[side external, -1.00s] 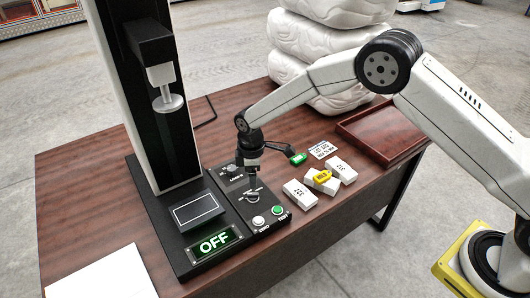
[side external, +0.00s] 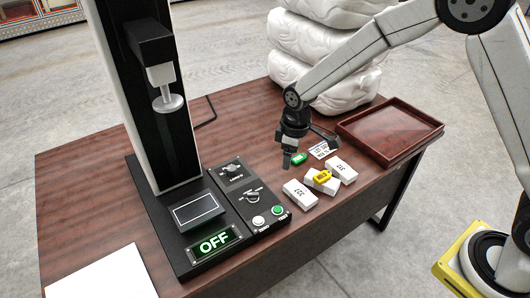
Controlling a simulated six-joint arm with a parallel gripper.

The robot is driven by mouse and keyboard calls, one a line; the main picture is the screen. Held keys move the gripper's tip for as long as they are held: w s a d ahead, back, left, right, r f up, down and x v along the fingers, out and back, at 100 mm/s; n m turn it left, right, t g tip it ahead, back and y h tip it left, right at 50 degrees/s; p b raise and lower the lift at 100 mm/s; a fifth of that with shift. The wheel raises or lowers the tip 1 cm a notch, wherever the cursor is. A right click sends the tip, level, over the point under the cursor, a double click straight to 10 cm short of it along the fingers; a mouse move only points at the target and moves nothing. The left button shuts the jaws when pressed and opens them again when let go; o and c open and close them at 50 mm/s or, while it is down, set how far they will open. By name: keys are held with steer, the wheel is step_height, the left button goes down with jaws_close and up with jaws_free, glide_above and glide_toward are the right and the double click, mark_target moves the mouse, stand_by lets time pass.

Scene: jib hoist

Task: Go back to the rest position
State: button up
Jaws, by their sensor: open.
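My gripper (side external: 307,152) is in the side external view, above the table to the right of the control panel. Its fingers are apart and I see nothing between them. It is clear of the panel's knobs. A green tag (side external: 299,158) shows close to the fingers; I cannot tell whether they touch it. The black machine's control panel (side external: 246,195) has two knobs, a white button (side external: 258,221) and a green button (side external: 278,210). Its display (side external: 214,242) reads OFF.
White boxes (side external: 300,194) lie at the table's right, with a yellow tag (side external: 323,176) on one. A printed card (side external: 322,150) lies behind them. A brown tray (side external: 431,131) sits at the right edge. White sacks (side external: 322,68) are stacked behind. A white sheet (side external: 100,276) lies front left.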

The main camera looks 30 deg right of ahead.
steer(key=s+d+r+m, duration=0.2)
steer(key=s+d+m, duration=0.1)
steer(key=s, duration=0.6)
steer(key=s+d+r+m+t, duration=0.1)
steer(key=s+d+r+m, duration=0.2)
steer(key=s+d, duration=0.3)
steer(key=s+m, duration=0.1)
steer(key=s, duration=0.2)
steer(key=shift+s+r+m+t, duration=0.15)
steer(key=shift+s+m+t, duration=0.15)
